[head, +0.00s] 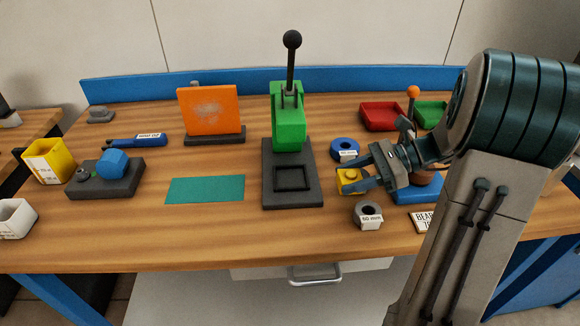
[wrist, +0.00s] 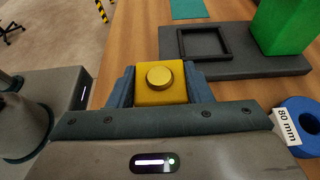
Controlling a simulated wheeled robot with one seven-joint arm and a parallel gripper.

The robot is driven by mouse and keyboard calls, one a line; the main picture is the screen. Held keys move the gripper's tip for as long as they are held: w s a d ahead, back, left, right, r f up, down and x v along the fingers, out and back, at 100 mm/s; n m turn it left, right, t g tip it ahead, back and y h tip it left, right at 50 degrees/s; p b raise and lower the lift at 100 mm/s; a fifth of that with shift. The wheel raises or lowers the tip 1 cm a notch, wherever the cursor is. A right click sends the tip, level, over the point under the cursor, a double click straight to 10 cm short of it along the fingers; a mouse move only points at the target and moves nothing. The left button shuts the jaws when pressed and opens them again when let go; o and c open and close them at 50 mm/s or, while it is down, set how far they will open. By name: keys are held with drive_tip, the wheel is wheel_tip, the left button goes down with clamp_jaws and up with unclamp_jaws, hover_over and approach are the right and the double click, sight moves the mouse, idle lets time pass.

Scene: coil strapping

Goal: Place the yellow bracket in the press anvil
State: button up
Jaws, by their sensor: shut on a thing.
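The yellow bracket (head: 349,181) is a small block with a round raised boss on its top. My gripper (head: 362,179) is shut on it, to the right of the press. In the wrist view the bracket (wrist: 161,84) sits between the blue-grey fingers of my gripper (wrist: 161,88). The press has a green body (head: 288,118), a black lever and a dark base (head: 292,201). The press anvil (head: 293,178) is a square raised frame on that base; it shows empty in the head view and in the wrist view (wrist: 205,44). The bracket is apart from the anvil.
A blue 80 mm ring (head: 344,147) and a grey 60 mm ring (head: 367,213) lie near my gripper. A blue tray (head: 418,191) is partly under my arm. A teal mat (head: 205,189) lies left of the press. An orange panel (head: 208,108) stands behind it. The front table strip is clear.

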hover_over(290, 179)
drive_tip(key=shift+s+d, duration=0.1)
drive_tip(key=shift+d, duration=0.15)
drive_tip(key=shift+a+f+b, duration=0.2)
drive_tip(key=shift+f+b, duration=0.1)
drive_tip(key=shift+f, duration=1.45)
drive_tip(key=shift+f, duration=0.1)
drive_tip(key=shift+f, duration=0.15)
drive_tip(key=o, duration=1.2)
drive_tip(key=shift+r, duration=0.2)
